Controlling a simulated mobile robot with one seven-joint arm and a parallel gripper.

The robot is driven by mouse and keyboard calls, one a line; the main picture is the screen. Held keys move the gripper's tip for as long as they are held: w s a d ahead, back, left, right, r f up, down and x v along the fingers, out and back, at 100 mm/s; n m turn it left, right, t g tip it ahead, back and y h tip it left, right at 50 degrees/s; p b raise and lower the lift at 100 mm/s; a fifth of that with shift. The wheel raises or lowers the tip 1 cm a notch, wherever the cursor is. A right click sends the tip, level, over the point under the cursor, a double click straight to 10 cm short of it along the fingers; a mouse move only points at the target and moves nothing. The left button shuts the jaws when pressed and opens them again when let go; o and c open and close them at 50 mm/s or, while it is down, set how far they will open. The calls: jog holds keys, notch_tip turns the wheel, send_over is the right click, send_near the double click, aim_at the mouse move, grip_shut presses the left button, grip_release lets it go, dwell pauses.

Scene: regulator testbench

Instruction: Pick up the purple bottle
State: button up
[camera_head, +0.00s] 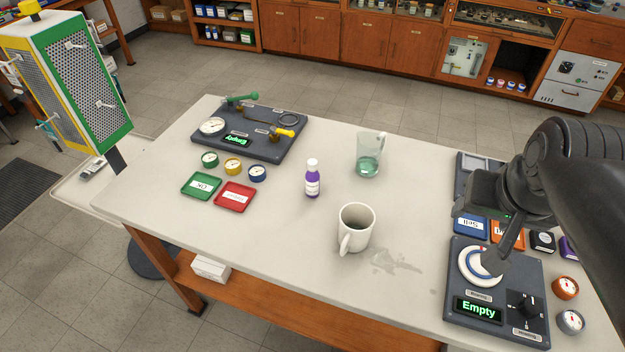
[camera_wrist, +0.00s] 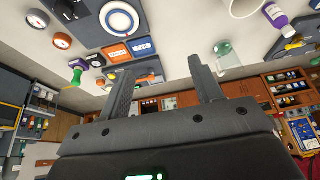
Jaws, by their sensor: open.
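The purple bottle (camera_head: 312,180) stands upright near the middle of the table, with a white cap and a white label. It also shows at the upper right of the wrist view (camera_wrist: 276,18). In the head view my arm is at the right, over the panel with the round dial, well apart from the bottle. My gripper (camera_wrist: 160,82) is open in the wrist view, with its two fingers spread and nothing between them. In the head view the fingertips are hard to make out.
A white mug (camera_head: 356,228) stands to the right and in front of the bottle. A glass beaker (camera_head: 369,158) with green liquid stands behind right. A gauge panel (camera_head: 262,146), small gauges, a green tray (camera_head: 201,186) and a red tray (camera_head: 235,197) lie to the left.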

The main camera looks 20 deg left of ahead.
jog(key=w+a+r+g, duration=0.1)
jog(key=w+a+g, duration=0.1)
jog(key=w+a, duration=0.65)
jog(key=n+g, duration=0.2)
jog(key=g, duration=0.1)
send_near(312, 172)
jog(key=shift+w+a, duration=0.55)
jog(key=shift+a, duration=0.1)
jog(key=shift+a+f, duration=0.15)
jog(key=shift+f, duration=0.25)
notch_tip(312, 172, down, 5)
jog(key=shift+r, duration=0.2)
jog(key=f, duration=0.3)
jog(key=d+f, duration=0.1)
jog(key=f, duration=0.1)
jog(key=shift+s+f, duration=0.2)
jog(key=shift+f, duration=0.1)
jog(key=c, duration=1.1)
